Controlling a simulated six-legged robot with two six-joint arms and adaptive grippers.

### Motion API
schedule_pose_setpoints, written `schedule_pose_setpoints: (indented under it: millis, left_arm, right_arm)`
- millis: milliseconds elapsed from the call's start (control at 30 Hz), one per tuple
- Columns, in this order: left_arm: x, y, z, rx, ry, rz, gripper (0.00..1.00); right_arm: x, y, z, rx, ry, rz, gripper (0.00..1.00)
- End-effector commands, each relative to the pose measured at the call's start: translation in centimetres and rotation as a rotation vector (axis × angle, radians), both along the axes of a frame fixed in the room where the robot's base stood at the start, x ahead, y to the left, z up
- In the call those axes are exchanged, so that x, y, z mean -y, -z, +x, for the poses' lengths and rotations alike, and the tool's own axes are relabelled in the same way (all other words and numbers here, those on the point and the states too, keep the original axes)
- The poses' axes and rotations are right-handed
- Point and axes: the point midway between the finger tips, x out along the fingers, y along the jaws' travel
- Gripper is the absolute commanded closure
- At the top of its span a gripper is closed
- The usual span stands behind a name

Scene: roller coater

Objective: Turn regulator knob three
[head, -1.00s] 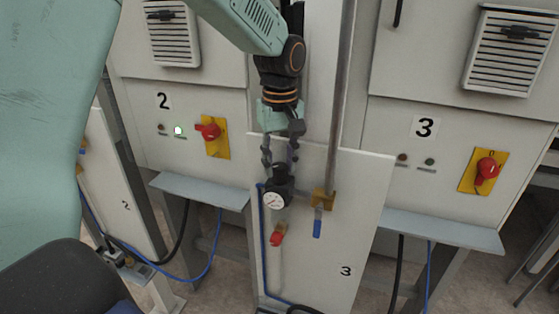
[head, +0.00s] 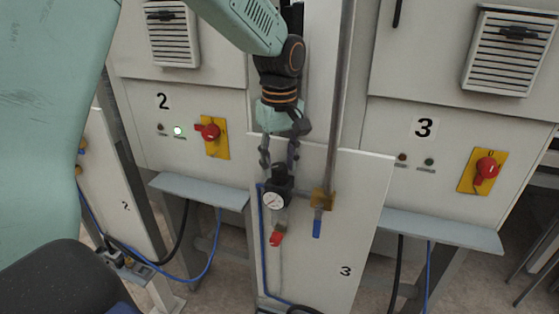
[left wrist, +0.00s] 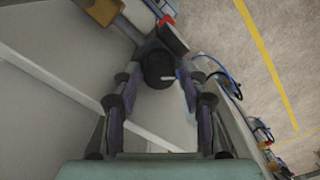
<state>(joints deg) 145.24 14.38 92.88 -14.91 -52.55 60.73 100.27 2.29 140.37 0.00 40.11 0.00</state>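Regulator three's black knob (head: 281,172) sits on top of the regulator with a round white gauge (head: 273,201), mounted on the white panel (head: 345,230) marked 3. My left gripper (head: 279,168) points down over it, its two fingers apart, one on each side of the knob. In the left wrist view the dark round knob (left wrist: 158,68) shows between the fingertips of my left gripper (left wrist: 159,78). Narrow gaps seem to lie between fingers and knob; firm contact cannot be made out. My right gripper is not in view.
A red-handled valve (head: 277,239) hangs below the regulator. A brass fitting with a blue handle (head: 317,227) and a vertical metal pipe (head: 338,100) stand close on the right. Grey shelves (head: 440,230) jut out beside the panel. Red rotary switches (head: 487,168) sit on the cabinets.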

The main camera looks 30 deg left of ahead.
Motion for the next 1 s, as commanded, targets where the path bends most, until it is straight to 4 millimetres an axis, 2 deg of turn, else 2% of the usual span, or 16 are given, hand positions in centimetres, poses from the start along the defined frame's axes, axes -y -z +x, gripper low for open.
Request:
schedule_pose_setpoints:
  millis: [100, 667, 767, 1000]
  left_arm:
    - [0.0, 0.0, 0.1, 0.004, 0.0, 0.0, 0.42]
    - [0.0, -0.2, 0.3, 0.011, 0.0, 0.001, 0.42]
    - [0.0, -0.9, 0.3, 0.014, 0.0, 0.001, 0.42]
    - [-0.1, -4.4, 0.3, 0.016, 0.0, 0.002, 0.42]
  right_arm:
    - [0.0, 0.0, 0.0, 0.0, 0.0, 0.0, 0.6]
    - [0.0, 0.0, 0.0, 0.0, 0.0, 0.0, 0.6]
    - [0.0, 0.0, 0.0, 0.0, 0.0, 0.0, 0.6]
    - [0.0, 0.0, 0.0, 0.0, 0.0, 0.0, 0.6]
